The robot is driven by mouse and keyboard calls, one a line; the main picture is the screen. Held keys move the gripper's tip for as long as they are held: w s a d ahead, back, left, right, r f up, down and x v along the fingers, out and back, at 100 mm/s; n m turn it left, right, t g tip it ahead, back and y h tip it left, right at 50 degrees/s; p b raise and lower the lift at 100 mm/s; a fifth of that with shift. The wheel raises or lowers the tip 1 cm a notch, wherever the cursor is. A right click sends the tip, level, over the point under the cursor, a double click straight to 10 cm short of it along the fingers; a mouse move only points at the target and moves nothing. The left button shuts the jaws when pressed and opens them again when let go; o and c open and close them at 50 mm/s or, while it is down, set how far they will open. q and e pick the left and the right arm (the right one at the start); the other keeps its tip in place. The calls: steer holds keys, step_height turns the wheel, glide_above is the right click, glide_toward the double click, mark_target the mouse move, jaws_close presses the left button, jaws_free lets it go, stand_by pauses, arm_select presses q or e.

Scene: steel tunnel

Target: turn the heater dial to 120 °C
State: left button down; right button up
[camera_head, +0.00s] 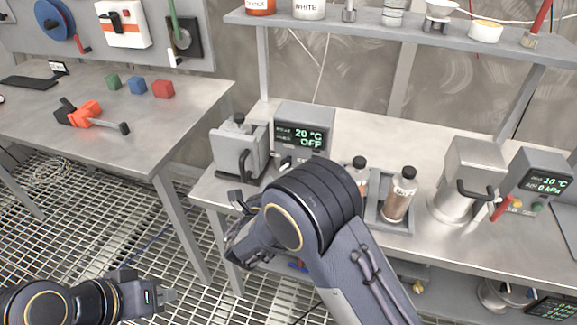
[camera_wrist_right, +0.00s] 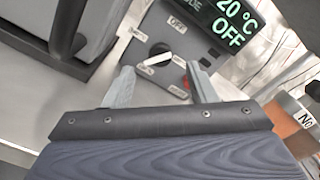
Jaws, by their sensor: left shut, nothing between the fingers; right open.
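The heater control box (camera_head: 303,118) stands on the steel bench beside a grey metal unit (camera_head: 226,152) with a black handle. Its green display (camera_head: 300,136) reads 20 °C and OFF. My left gripper (camera_head: 169,296) is shut and empty, low over the floor grating.
Bottles (camera_head: 399,195) stand in a grey tray just right of my right arm. A metal pot (camera_head: 455,205) and a second control box (camera_head: 540,180) stand further right. A shelf (camera_head: 400,32) hangs above. The left table (camera_head: 100,130) holds coloured blocks and an orange tool.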

mark_target(287, 166)
steer(key=x, duration=0.5)
steer(key=shift+w, duration=0.15)
steer(key=c, duration=1)
steer(key=shift+f+m+b, duration=0.1)
steer(key=shift+m+b, duration=0.4)
steer(key=m+b, duration=0.4)
steer(key=b, duration=0.1)
steer(key=m+b, duration=0.4)
steer(key=b, duration=0.2)
steer(key=m+b, duration=0.4)
steer(key=b, duration=0.1)
steer(key=shift+d+f+b, duration=0.2)
steer(key=shift+f+b, duration=0.05)
steer(key=shift+b, duration=0.1)
steer(key=m+b, duration=1.2)
steer(key=b, duration=0.4)
steer(key=shift+d+b, duration=0.1)
steer(key=shift+b, duration=0.2)
steer(key=shift+r+m+b, duration=0.15)
steer(key=shift+m+b, duration=0.9)
steer(key=shift+m, duration=0.15)
